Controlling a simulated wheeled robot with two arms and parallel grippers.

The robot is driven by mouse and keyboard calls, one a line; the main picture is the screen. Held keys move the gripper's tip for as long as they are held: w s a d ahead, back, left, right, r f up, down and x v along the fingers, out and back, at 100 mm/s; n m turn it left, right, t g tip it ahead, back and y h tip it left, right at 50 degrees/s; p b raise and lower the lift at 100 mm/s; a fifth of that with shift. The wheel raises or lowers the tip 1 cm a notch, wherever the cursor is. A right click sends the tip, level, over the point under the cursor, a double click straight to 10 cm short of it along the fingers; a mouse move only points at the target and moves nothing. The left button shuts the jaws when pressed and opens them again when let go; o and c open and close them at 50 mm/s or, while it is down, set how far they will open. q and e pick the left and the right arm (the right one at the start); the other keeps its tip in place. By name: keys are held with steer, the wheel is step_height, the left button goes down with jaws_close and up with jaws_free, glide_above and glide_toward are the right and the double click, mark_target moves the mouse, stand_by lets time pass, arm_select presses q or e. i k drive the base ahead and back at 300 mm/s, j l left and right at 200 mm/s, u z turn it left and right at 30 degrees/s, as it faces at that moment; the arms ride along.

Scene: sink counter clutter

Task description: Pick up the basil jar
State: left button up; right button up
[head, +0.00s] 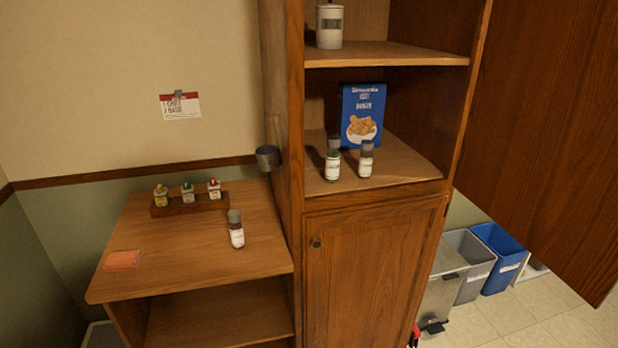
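Two small spice jars with dark caps stand upright on the middle shelf of the open cabinet. The left one has green contents and looks most like the basil jar (333,161), but its label is too small to read. The right one is a jar with paler contents (366,160). A third jar with dark red contents (237,234) stands on the lower wooden counter to the left. Neither of my grippers shows in the head view, and nothing is seen touching the jars.
A blue food box (362,115) stands behind the shelf jars. A white canister (330,26) is on the shelf above. The open cabinet door (550,120) is at right. A rack (190,205) holds three small bottles on the counter. An orange pad (122,260) lies at its left.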

mark_target(333, 152)
steer(key=i+l+u, duration=0.15)
steer(key=l, duration=0.2)
steer(key=i+l+u, duration=0.1)
steer(key=l, duration=0.3)
steer(key=i+l+u, duration=0.15)
steer(key=l, duration=0.3)
steer(key=i+j, duration=0.05)
